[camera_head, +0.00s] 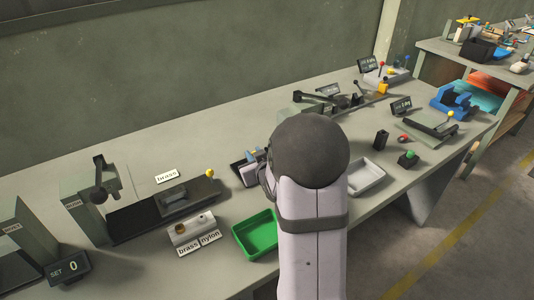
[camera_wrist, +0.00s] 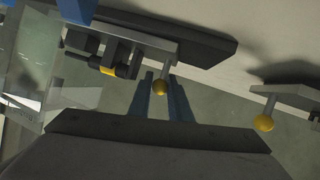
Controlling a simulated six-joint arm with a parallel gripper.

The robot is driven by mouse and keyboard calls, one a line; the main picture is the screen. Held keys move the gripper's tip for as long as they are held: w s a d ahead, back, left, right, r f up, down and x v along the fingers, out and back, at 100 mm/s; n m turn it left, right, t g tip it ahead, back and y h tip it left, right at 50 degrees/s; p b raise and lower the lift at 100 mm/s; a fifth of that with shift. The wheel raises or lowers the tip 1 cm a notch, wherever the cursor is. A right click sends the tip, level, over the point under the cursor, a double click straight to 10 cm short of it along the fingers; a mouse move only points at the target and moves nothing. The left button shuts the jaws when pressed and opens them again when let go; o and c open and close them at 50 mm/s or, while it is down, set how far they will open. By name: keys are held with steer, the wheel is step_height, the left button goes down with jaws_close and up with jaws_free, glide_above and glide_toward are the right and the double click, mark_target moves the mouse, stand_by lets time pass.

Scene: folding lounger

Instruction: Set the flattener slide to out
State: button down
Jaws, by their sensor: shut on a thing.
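In the wrist view a yellow ball knob (camera_wrist: 160,88) on a short stem hangs from the end of a grey bar (camera_wrist: 128,35). My gripper (camera_wrist: 161,80) has its two blue-grey fingers on either side of this knob and is shut on it. I cannot read a label that names this part as the flattener slide. In the head view my arm hides the gripper and the knob; a small device with a pale plate (camera_head: 247,173) and blue parts shows just left of the arm.
A second yellow knob (camera_wrist: 263,123) is to the right in the wrist view. In the head view a green tray (camera_head: 256,236) and a white tray (camera_head: 366,178) flank my arm. A dark slide with a yellow knob (camera_head: 209,173) lies left. Bare bench (camera_head: 225,105) shows behind.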

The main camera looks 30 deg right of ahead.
steer(key=a+b, duration=0.1)
steer(key=a, duration=0.7)
steer(key=shift+a+b, duration=0.15)
steer(key=shift+b, duration=0.15)
steer(key=c, duration=1.9)
jaws_free()
steer(key=shift+a, duration=0.1)
steer(key=shift+s, duration=0.1)
steer(key=v, duration=0.5)
steer(key=shift+b, duration=0.4)
steer(key=shift+b+v, duration=1.1)
steer(key=shift+b, duration=0.4)
